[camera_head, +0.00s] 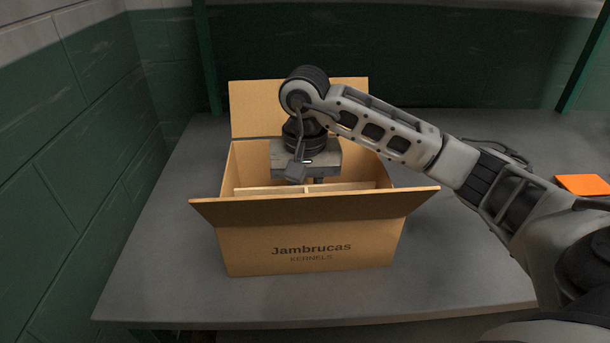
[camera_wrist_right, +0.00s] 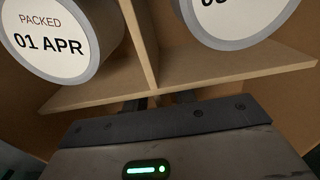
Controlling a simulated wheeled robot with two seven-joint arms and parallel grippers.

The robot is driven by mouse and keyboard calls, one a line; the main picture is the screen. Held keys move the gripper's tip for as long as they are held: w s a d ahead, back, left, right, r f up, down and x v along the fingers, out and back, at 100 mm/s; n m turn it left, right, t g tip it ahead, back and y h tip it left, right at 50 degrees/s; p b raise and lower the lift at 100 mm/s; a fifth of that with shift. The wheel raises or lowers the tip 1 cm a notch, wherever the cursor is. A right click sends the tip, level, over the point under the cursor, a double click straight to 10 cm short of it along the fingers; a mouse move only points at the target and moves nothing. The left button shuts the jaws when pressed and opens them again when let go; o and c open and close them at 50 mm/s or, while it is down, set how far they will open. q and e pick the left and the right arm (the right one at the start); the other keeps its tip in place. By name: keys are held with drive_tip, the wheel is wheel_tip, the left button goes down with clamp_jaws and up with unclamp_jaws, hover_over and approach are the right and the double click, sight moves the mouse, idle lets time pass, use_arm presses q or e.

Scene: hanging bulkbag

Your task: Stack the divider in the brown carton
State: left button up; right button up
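The brown carton (camera_head: 310,240), lettered "Jambrucas KERNELS", stands on the table with its front and back flaps open. A light wooden divider (camera_head: 345,186) shows inside it, near the rim. In the right wrist view, the divider's boards (camera_wrist_right: 148,45) meet in a T, with round white-faced cans beside them. My right gripper (camera_head: 305,181) points down into the carton, at the divider. Its dark fingertips (camera_wrist_right: 165,100) are apart, by the board junction; no grip on the divider is visible. The lower fingers are hidden in the head view. My left gripper is out of view.
The carton's back flap (camera_head: 250,108) stands up and its front flap (camera_head: 320,208) leans outward. A grey table (camera_head: 150,280) has free room left and in front. An orange flat item (camera_head: 583,185) lies at right. Green walls and posts stand behind and left.

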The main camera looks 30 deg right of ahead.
drive_tip(key=shift+r, duration=0.6)
wheel_tip(320, 180, up, 10)
drive_tip(key=shift+r+p, duration=0.1)
drive_tip(key=shift+p, duration=0.45)
drive_tip(key=shift+r, duration=0.55)
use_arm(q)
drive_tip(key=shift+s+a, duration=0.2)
